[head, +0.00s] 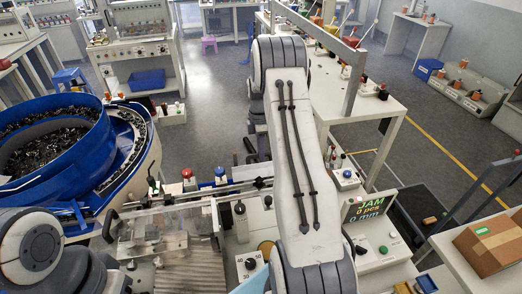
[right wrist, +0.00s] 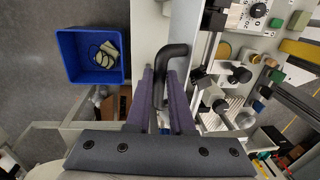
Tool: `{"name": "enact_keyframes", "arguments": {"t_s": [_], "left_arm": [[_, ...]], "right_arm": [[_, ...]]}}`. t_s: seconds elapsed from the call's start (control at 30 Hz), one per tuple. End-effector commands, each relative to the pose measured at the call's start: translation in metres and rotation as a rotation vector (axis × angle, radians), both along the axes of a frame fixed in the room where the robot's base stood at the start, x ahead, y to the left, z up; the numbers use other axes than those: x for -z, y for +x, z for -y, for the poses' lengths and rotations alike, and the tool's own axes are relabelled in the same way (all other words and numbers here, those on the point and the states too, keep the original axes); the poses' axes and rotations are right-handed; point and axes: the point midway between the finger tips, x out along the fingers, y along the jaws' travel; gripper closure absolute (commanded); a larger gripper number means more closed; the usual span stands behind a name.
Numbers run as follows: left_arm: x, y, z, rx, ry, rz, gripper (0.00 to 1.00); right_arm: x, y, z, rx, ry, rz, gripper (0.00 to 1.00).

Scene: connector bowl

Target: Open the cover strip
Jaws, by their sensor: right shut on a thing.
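In the right wrist view my right gripper (right wrist: 164,80) has its two purple fingers shut around a black bent handle (right wrist: 174,50). The handle stands at the edge of the machine's pale bench. I cannot tell for sure which part is the cover strip or whether this handle belongs to it. In the head view my right arm comes down through the middle, and its gripper is out of frame. A clear cover (head: 165,222) lies over the track left of that arm, with a dark handle (head: 108,226) at its left end. My left arm is at the lower left, its gripper unseen.
A blue bowl feeder (head: 60,135) with dark parts stands at the left. A display (head: 367,204) reads JAM, 0 pcs, 0 mm. Red and blue buttons (head: 221,176) stand behind the track. A blue bin (right wrist: 91,55) lies left of the handle; knobs and a dial (right wrist: 258,11) are to its right.

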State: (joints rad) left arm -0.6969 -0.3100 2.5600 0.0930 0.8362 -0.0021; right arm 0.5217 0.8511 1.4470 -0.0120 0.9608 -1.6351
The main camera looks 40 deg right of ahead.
Motion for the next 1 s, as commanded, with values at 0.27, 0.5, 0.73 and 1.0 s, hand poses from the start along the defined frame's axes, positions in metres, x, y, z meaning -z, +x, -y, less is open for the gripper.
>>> {"name": "enact_keyframes", "arguments": {"t_s": [0.27,0.5,0.73,1.0], "left_arm": [[0.0006,0.0001,0.0000,0.000,0.000,0.000,1.00],[0.0002,0.0000,0.0000,0.000,0.000,0.000,1.00],[0.0000,0.0000,0.0000,0.000,0.000,0.000,1.00],[0.0000,0.0000,0.0000,0.000,0.000,0.000,1.00]], "right_arm": [[-0.0048,0.0148,0.0048,0.000,-0.022,0.052,0.72],[-0.0050,0.0133,0.0067,0.003,-0.022,0.050,0.50],[-0.0051,0.0117,0.0085,0.004,-0.023,0.048,0.50],[-0.0049,0.0110,0.0088,0.004,-0.023,0.047,0.50]]}}
